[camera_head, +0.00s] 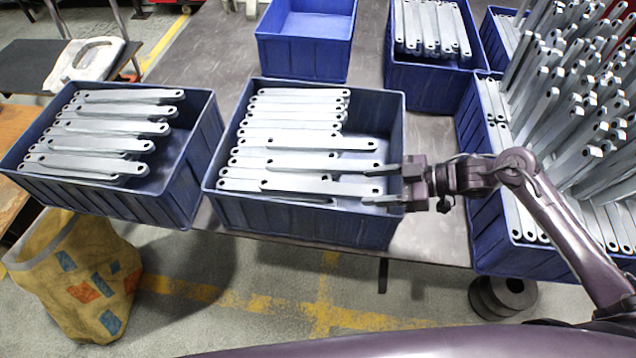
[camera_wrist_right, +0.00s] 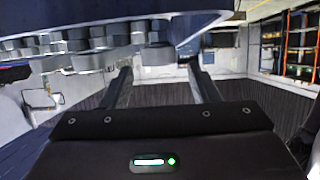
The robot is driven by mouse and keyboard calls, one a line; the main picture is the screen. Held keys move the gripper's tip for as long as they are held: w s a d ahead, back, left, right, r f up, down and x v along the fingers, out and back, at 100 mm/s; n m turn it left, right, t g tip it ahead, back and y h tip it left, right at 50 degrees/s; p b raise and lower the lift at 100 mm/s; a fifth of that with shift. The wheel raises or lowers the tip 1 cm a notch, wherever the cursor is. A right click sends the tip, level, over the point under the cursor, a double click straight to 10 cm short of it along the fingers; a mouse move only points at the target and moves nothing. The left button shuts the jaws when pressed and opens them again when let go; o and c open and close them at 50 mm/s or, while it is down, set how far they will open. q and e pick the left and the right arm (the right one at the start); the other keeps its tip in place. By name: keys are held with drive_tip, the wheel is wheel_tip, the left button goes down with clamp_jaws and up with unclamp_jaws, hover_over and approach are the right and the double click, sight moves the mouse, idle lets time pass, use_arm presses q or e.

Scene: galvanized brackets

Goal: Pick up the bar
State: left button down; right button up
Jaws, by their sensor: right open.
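Galvanized bars (camera_head: 320,165), flat and grey with a hole near each end, lie stacked in the middle blue bin (camera_head: 300,222). The bar nearest my right gripper (camera_head: 388,186) is a lower front one (camera_head: 320,187) whose right end points at the jaws. My right gripper is open, reaching in from the right over the bin's right wall, one finger on each side of that bar end in the picture. I cannot tell whether it touches. The right wrist view shows the two fingers (camera_wrist_right: 160,88) apart with nothing clearly between them, and bar ends (camera_wrist_right: 90,60) at upper left. My left gripper is not in view.
Another blue bin of bars (camera_head: 185,200) stands at left, an empty blue bin (camera_head: 305,60) behind. More bins hold bars at back right, with a tall heap of bars (camera_head: 580,110) at right. A yellow bag (camera_head: 85,280) stands on the floor at front left.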

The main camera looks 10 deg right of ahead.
sight(348, 188)
drive_tip(key=p+x, duration=0.1)
drive_tip(key=x, duration=0.3)
drive_tip(key=shift+a+f, duration=0.25)
drive_tip(key=shift+a, duration=0.1)
clamp_jaws()
